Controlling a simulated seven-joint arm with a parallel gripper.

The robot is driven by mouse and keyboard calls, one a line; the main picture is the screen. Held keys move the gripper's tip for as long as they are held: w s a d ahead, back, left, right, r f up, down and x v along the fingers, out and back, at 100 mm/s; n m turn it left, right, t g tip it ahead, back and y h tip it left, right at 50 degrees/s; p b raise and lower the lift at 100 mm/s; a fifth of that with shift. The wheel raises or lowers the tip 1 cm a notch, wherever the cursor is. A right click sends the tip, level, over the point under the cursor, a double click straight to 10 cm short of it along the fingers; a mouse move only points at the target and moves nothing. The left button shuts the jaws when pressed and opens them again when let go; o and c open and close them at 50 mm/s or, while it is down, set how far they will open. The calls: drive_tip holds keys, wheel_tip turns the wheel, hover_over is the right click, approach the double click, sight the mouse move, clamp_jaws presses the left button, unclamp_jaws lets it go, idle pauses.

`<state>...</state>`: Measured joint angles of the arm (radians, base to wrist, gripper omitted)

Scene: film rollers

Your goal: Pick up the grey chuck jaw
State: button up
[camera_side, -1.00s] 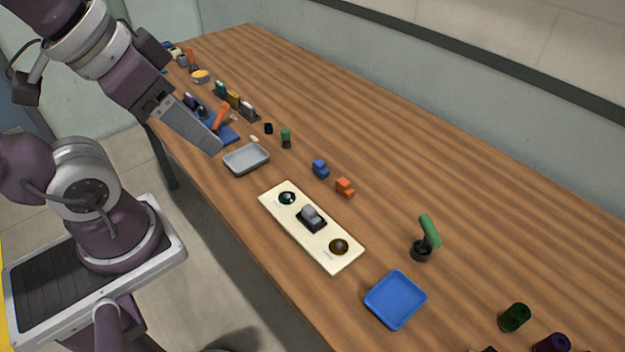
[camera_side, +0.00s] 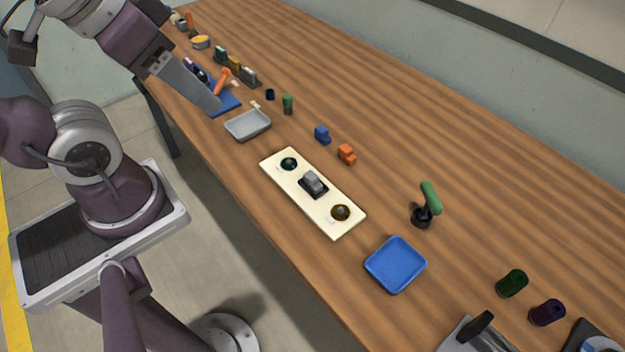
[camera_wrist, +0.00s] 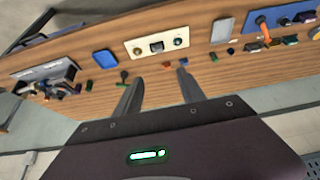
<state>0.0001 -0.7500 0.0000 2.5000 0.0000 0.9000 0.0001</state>
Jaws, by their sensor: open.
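A small grey block (camera_side: 313,183) sits on a black base in the middle of a cream panel. It also shows in the wrist view (camera_wrist: 157,46). A second grey piece (camera_side: 249,76) stands at the near end of a row with green and yellow ones. I cannot tell from shape which grey piece is the chuck jaw. My gripper (camera_wrist: 158,76) is open and empty, its two fingers spread in the wrist view. In the side view it is above the table's left part, near the grey tray (camera_side: 248,125), touching nothing that I can make out.
The cream panel (camera_side: 291,186) carries a round knob at each end. Blue (camera_side: 322,134) and orange (camera_side: 346,154) blocks lie behind it. A blue tray (camera_side: 396,265) and a green-handled tool (camera_side: 430,199) stand to the right. The back middle of the table is clear.

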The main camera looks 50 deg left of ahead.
drive_tip(key=n+g+h, duration=0.8)
drive_tip(key=n, duration=0.3)
hover_over(311, 175)
drive_tip(key=s+a, duration=0.3)
wheel_tip(311, 175, down, 14)
drive_tip(key=w+a+f+n+h, duration=0.1)
drive_tip(key=f+n, duration=0.1)
drive_tip(key=f, duration=0.2)
drive_tip(key=w+a+f+n+t+h, duration=0.1)
drive_tip(key=f+n+h, duration=0.1)
drive_tip(key=f, duration=0.2)
drive_tip(key=w+a+f+n+t+h, duration=0.1)
drive_tip(key=f+n+h, duration=0.1)
drive_tip(key=f, duration=0.2)
drive_tip(key=shift+w+f+n, duration=0.25)
drive_tip(key=shift+f+n, duration=0.05)
drive_tip(key=shift+f, duration=0.1)
drive_tip(key=shift+h, duration=0.3)
drive_tip(key=d+f, duration=0.1)
drive_tip(key=d, duration=0.1)
drive_tip(key=d+f, duration=0.1)
drive_tip(key=d, duration=0.1)
drive_tip(key=d+f, duration=0.1)
drive_tip(key=f, duration=0.1)
drive_tip(key=shift+s+d+f, duration=0.1)
drive_tip(key=shift+s+d, duration=0.15)
drive_tip(key=shift+d, duration=0.15)
drive_tip(key=shift+d+f, duration=0.1)
drive_tip(key=shift+d, duration=0.1)
clamp_jaws()
